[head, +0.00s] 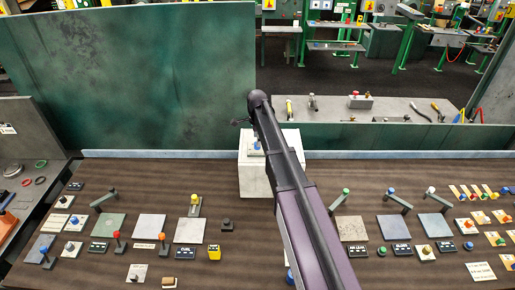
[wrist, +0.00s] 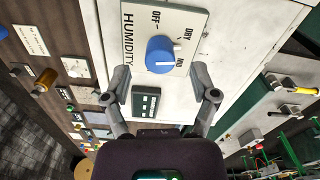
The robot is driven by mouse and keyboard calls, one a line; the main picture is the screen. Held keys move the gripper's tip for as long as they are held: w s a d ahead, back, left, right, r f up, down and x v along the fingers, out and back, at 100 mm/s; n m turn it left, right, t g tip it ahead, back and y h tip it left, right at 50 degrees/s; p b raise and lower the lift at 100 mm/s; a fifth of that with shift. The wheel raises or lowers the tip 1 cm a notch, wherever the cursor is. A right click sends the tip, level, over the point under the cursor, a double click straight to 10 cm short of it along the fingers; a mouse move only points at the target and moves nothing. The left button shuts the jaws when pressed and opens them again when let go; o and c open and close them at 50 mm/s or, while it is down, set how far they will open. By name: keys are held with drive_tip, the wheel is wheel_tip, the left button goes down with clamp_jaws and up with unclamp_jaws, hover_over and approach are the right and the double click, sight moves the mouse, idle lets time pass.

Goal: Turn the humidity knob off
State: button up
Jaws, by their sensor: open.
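The humidity knob (wrist: 160,57) is blue and round, with a white pointer line that appears directed toward MID. It sits on a pale plate (wrist: 132,22) lettered HUMIDITY, OFF, DRY and MID. My gripper (wrist: 161,74) is open and empty in the wrist view. Its two fingers stand to the left and right of the knob, a little below it in the picture, apparently without touching it.
A small dark display (wrist: 146,102) is beside the plate. The brown console (head: 130,268) carries several levers, knobs and square pads on both sides of my arm. A green panel (head: 130,75) stands behind at left. A grey shelf with tools (head: 390,108) is behind at right.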

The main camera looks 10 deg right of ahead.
drive_tip(key=shift+f+b, duration=1.05)
drive_tip(key=shift+f, duration=0.35)
clamp_jaws()
